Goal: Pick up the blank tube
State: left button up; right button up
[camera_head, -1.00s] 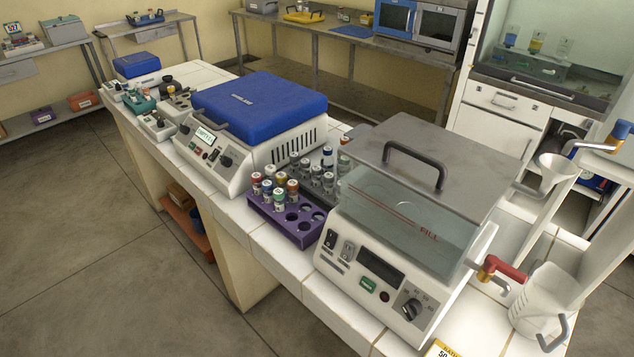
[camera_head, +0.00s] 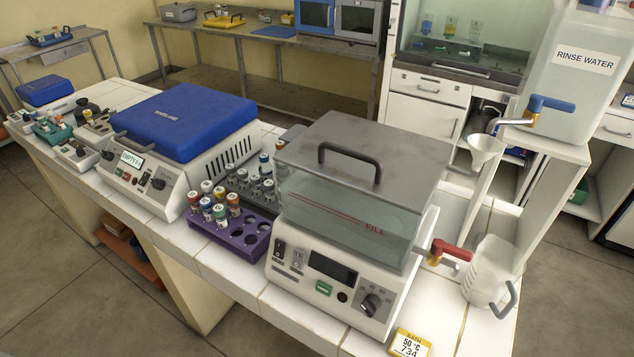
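A purple rack (camera_head: 244,241) stands on the white tiled bench between the blue-lidded machine and the water bath. It holds several tubes with red, white, blue, green and orange caps in its left part, and its right holes are empty. A grey rack (camera_head: 243,188) behind it holds several tubes with grey, blue and white caps. I cannot tell from this view which tube is the blank one, as the labels are too small to read. Neither of my grippers is in view.
The water bath (camera_head: 341,245) with a grey lid and handle stands right of the racks. The blue-lidded machine (camera_head: 181,122) stands left. A red-handled tap (camera_head: 449,250), a clear jug (camera_head: 489,272), a funnel (camera_head: 484,150) and a rinse water tank (camera_head: 573,75) are at right. A yellow card (camera_head: 409,343) lies in front.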

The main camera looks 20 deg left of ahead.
aim_at(256, 180)
jog(key=j+z, duration=0.3)
jog(key=j, duration=0.25)
jog(key=j+z, duration=0.25)
jog(key=j, duration=0.35)
jog(key=k+j+z, duration=0.1)
jog(key=j+z, duration=0.2)
jog(key=j, duration=0.25)
jog(key=k+j+z, duration=0.1)
jog(key=j+z, duration=0.15)
jog(key=j, duration=0.3)
